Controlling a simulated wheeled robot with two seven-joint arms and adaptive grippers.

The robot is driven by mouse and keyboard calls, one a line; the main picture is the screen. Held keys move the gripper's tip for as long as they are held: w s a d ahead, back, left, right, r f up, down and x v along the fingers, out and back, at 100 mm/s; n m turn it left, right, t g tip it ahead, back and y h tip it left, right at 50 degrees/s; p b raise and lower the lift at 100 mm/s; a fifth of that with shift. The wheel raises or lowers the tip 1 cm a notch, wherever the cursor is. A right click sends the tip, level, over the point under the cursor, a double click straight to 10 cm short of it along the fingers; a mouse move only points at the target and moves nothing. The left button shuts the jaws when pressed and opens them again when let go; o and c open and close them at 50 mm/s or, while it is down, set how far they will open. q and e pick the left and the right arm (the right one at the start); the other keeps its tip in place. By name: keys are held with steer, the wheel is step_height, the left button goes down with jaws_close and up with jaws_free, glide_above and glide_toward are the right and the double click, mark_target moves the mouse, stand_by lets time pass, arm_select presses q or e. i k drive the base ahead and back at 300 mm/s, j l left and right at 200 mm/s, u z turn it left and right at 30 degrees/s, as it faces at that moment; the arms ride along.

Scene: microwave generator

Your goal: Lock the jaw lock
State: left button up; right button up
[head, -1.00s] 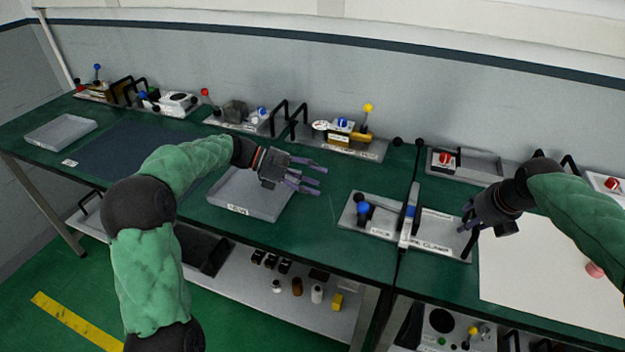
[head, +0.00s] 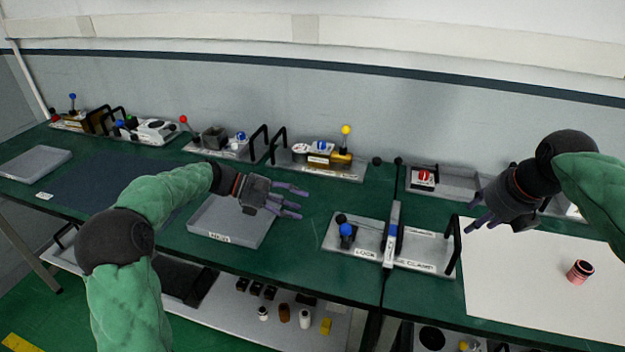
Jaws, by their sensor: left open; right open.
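The jaw clamp station is a grey plate (head: 372,252) on the green table, with "LOCK" and "CLAMP" labels. A blue-knobbed lock lever (head: 347,231) with a black ball beside it stands on its left part. An upright grey jaw plate (head: 391,235) with dark pads stands at the middle, and a black handle (head: 453,247) is at its right end. My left gripper (head: 290,202) is open and empty, left of the lock lever and above a grey tray. My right gripper (head: 474,216) is open and empty, above and right of the black handle, apart from it.
A grey tray (head: 232,224) lies under my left gripper. A white sheet (head: 530,285) with a pink and black cylinder (head: 580,271) covers the right table. A yellow-knobbed station (head: 322,160) and a red-knob station (head: 424,178) stand at the back.

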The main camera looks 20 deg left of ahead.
mark_target(345, 229)
steer(key=k, duration=1)
